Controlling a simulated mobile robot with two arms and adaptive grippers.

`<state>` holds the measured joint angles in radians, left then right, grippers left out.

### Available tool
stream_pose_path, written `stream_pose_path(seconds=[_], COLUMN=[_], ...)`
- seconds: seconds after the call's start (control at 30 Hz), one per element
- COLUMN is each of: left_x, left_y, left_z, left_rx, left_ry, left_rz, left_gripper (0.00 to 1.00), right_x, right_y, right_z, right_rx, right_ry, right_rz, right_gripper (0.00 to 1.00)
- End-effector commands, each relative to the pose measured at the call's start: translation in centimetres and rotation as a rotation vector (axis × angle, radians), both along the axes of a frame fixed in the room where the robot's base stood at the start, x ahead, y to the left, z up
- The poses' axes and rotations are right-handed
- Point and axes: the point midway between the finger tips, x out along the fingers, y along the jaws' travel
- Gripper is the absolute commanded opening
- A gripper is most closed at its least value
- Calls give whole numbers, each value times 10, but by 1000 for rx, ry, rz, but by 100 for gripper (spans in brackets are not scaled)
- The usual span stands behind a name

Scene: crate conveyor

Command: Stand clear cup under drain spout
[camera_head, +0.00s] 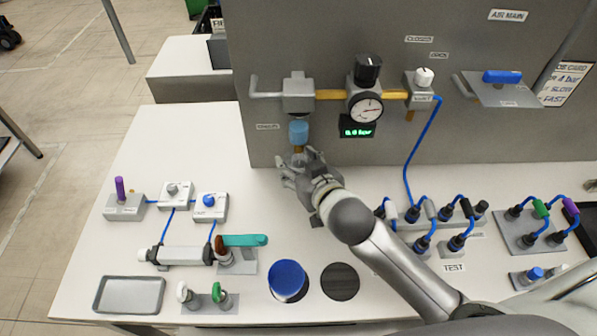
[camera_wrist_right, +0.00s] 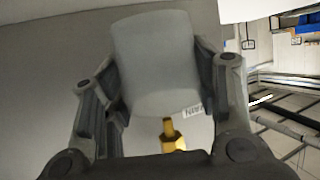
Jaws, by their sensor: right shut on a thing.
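The clear cup (camera_wrist_right: 155,65) is held between the fingers of my right gripper (camera_wrist_right: 160,85) in the right wrist view, where it looks pale and see-through. In the head view the right gripper (camera_head: 298,172) is at the foot of the grey panel, below the blue filter bowl (camera_head: 298,132); its fingers hide most of the cup. The brass drain spout (camera_wrist_right: 172,138) shows close to one end of the cup in the wrist view. I cannot tell the exact gap or whether the cup touches the table. My left gripper is not in view.
The grey panel (camera_head: 247,80) stands directly behind the gripper. The pressure gauge (camera_head: 366,108) and its display are to the right of the filter. A blue disc (camera_head: 287,278), a dark round pad (camera_head: 340,281) and a grey tray (camera_head: 130,295) are nearer on the white table (camera_head: 85,265).

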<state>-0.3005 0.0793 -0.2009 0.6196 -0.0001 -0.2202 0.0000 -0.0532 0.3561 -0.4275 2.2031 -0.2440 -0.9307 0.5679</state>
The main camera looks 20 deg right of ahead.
Motion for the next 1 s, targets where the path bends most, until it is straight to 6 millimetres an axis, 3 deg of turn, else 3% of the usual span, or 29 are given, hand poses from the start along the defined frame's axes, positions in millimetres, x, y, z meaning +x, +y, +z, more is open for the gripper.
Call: stream_pose_path(seconds=[0.2, 0.63, 0.67, 0.8, 1.0], left_x=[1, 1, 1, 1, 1], left_y=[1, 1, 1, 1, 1], left_z=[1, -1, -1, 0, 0], left_rx=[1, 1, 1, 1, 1], left_ry=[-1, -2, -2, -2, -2], left_rz=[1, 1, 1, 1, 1], left_gripper=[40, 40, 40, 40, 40], right_x=[-1, -1, -1, -1, -1], right_y=[-1, 0, 0, 0, 0], right_z=[-30, -38, -38, -37, -37], right_rx=[-4, -1, -1, -1, -2], right_ry=[6, 2, 2, 2, 2], right_rz=[0, 0, 0, 0, 1], right_gripper=[33, 33, 57, 75, 76])
